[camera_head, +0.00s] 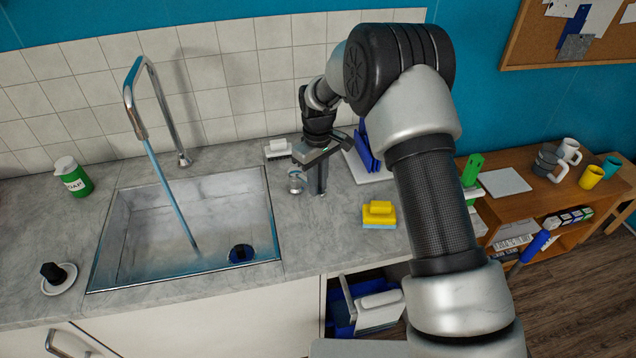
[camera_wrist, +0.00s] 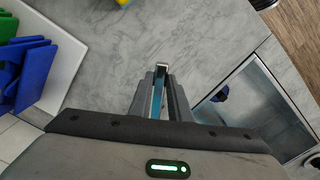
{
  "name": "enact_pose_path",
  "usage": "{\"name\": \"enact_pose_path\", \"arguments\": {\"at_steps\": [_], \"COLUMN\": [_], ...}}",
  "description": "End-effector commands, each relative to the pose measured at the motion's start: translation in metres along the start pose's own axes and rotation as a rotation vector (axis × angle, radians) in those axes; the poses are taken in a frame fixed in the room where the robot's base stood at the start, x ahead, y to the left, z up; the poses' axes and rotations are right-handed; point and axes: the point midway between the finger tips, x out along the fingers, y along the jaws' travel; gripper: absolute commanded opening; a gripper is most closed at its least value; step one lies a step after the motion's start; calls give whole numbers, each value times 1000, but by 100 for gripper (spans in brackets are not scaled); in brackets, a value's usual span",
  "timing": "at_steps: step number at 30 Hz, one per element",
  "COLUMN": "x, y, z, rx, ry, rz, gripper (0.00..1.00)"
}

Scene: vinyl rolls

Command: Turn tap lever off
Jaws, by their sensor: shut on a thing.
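The metal tap (camera_head: 131,98) arches over the sink (camera_head: 265,215) at the left in the head view. A blue stream of water (camera_head: 170,195) runs from its spout into the basin. A small metal tap lever (camera_head: 295,178) stands on the counter to the right of the sink. My gripper (camera_head: 318,187) points down beside it, low over the counter. In the wrist view a narrow shiny lever part (camera_wrist: 158,88) with a bluish face lies between the two fingers, which are shut on it. The fingers partly hide the lever.
A yellow sponge (camera_head: 379,217) lies on the counter right of my gripper. A white rack with blue boards (camera_head: 366,150) stands behind it. A green soap bottle (camera_head: 73,178) and a black-knobbed white lid (camera_head: 58,278) are left of the sink. An open drawer (camera_head: 340,315) is below the counter.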

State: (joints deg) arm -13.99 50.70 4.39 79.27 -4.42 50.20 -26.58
Motion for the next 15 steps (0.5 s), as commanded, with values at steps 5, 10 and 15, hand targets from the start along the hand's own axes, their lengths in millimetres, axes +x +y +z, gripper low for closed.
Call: {"name": "enact_pose_path", "arguments": {"at_steps": [5,10,15], "x": [1,1,1], "y": [-5,-15,-26], "z": [0,-2,-4], "rx": [45,142,263], "ry": [0,1,1], "rz": [1,1,1], "gripper": [0,0,0]}}
